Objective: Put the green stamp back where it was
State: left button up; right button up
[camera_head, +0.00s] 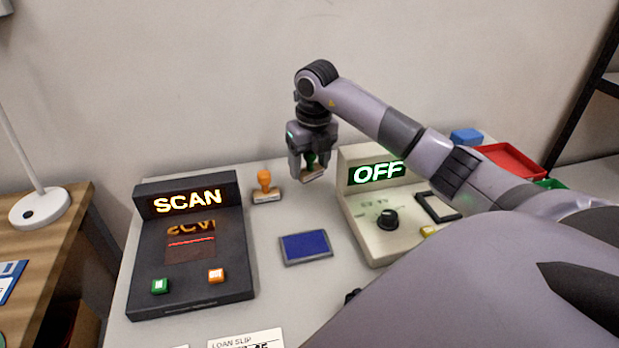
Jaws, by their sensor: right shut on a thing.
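My right gripper (309,168) is shut on the green stamp (311,173), near the back of the table by the wall. An orange stamp (265,184) stands upright to the left of my gripper. A blue ink pad (306,246) lies in front of both stamps. My left gripper is not in view.
A dark scanner (192,276) reading SCAN stands at left. A cream device (367,228) reading OFF stands right of the gripper. My right arm passes over its right side. A red tray (512,159) and blue block (466,136) are at back right. Slips lie in front.

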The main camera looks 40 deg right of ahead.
aim_at(310, 170)
jog(key=shift+f, duration=2)
jog(key=shift+f, duration=0.2)
jog(key=o, duration=0.9)
jog(key=shift+c, duration=0.2)
jog(key=r, duration=0.4)
jog(key=s+r, duration=0.1)
jog(key=r, duration=0.3)
jog(key=r+p, duration=0.1)
jog(key=r, duration=0.3)
jog(key=shift+s+a+r, duration=0.15)
jog(key=shift+s+r, duration=0.05)
jog(key=shift+s, duration=0.05)
